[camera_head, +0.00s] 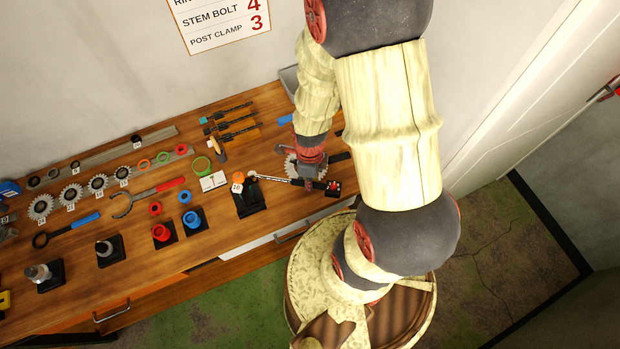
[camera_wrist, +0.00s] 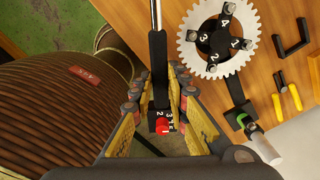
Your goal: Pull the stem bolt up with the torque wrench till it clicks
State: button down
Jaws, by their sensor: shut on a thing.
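My gripper (camera_head: 313,172) is shut on the torque wrench, above the right part of the bench. In the wrist view the wrench's black handle (camera_wrist: 158,62) lies between the fingers (camera_wrist: 160,108). A red knob and a small white-numbered dial sit at the handle's end. In the head view the silver shaft (camera_head: 272,179) reaches left to a small head close to a black stand (camera_head: 252,203) with an orange-topped part marked 10. I cannot tell whether the head touches that part. The stem bolt itself is not clearly visible.
A toothed chainring (camera_wrist: 190,52) with numbered bolts lies beside the gripper. A wall sign (camera_head: 222,24) reads STEM BOLT 4 and POST CLAMP 3. Red and blue cups (camera_head: 191,219), sprockets (camera_head: 41,207) and tools fill the wooden bench (camera_head: 140,270) to the left.

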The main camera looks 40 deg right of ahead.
jog(key=shift+s, duration=0.1)
jog(key=shift+s+a+m, duration=0.4)
jog(key=shift+a, duration=0.2)
jog(key=shift+s+a+m, duration=0.4)
jog(key=shift+a, duration=0.15)
dwell(0.7)
jog(key=shift+w+r, duration=0.1)
jog(key=shift+r, duration=0.05)
